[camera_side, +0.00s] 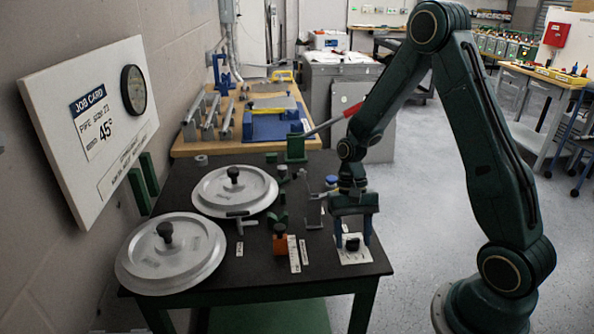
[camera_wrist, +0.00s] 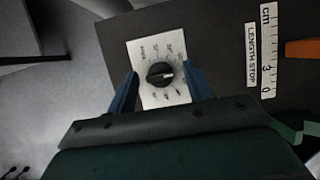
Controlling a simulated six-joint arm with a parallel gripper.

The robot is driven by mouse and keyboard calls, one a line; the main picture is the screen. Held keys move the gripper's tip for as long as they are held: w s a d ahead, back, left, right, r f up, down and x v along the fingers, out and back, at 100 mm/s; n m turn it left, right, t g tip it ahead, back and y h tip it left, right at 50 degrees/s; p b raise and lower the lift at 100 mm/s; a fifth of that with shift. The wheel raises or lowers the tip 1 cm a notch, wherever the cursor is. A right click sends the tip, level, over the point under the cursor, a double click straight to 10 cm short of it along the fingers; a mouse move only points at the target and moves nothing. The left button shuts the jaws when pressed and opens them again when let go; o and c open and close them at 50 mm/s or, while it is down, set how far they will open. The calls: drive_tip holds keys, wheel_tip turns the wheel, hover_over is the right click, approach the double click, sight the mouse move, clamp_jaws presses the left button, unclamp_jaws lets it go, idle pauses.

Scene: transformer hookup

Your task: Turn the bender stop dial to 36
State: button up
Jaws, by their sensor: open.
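The bender stop dial (camera_side: 352,243) is a black knob on a white plate (camera_side: 355,258) near the front right corner of the dark table. In the wrist view the knob (camera_wrist: 160,73) has a light pointer mark aimed to the right, and small printed markings ring it on the plate (camera_wrist: 148,98). The numbers are too small to read. My gripper (camera_side: 355,238) points down over the dial, and it also shows in the wrist view (camera_wrist: 160,85). Its blue fingers are open, one on each side of the knob, apart from it.
A length stop scale (camera_wrist: 269,50) lies right of the dial in the wrist view, beside an orange block (camera_side: 280,240). Two round grey lidded discs (camera_side: 150,265) (camera_side: 215,200) fill the table's left. A job card board (camera_side: 90,125) reading 45° hangs on the wall.

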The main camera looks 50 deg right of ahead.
drive_tip(key=c, duration=1)
drive_tip(key=shift+o, duration=0.2)
drive_tip(key=shift+n, duration=0.4)
drive_tip(key=n+h, duration=0.1)
drive_tip(key=n, duration=0.1)
drive_tip(key=n+g+h, duration=0.1)
drive_tip(key=n, duration=0.2)
drive_tip(key=shift+w+a, duration=0.15)
drive_tip(key=n+h, duration=0.2)
drive_tip(key=n, duration=0.4)
drive_tip(key=shift+a, duration=0.15)
drive_tip(key=o, duration=1)
drive_tip(key=shift+c, duration=0.2)
